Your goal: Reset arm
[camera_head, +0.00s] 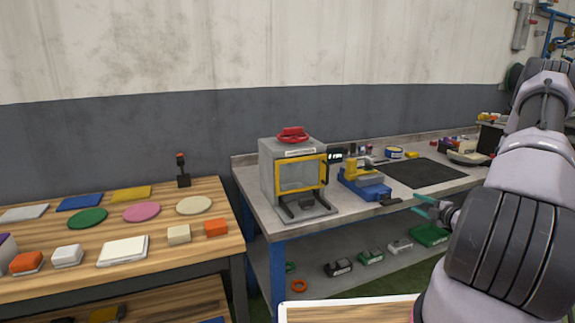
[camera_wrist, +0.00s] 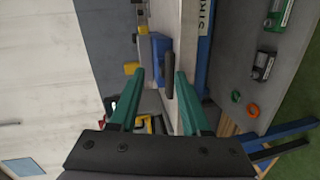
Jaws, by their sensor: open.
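My gripper (camera_head: 422,205) has two green fingers and is open at the front edge of the grey workbench (camera_head: 345,212), at the right of the head view. My grey and white arm fills the right side of that view. In the wrist view my gripper (camera_wrist: 160,75) shows its fingers apart, with a dark handle-like part (camera_wrist: 169,76) seen between and beyond them. I cannot tell whether the fingers touch it. A blue and yellow vise-like device (camera_head: 365,185) stands on the bench just left of my gripper.
A grey box machine with a yellow frame (camera_head: 325,172) and red top knob (camera_head: 292,134) stands on the bench. A black mat (camera_head: 425,173) lies behind my gripper. The lower shelf (camera_head: 325,248) holds small devices. A wooden table (camera_head: 190,241) with coloured plates and blocks stands left.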

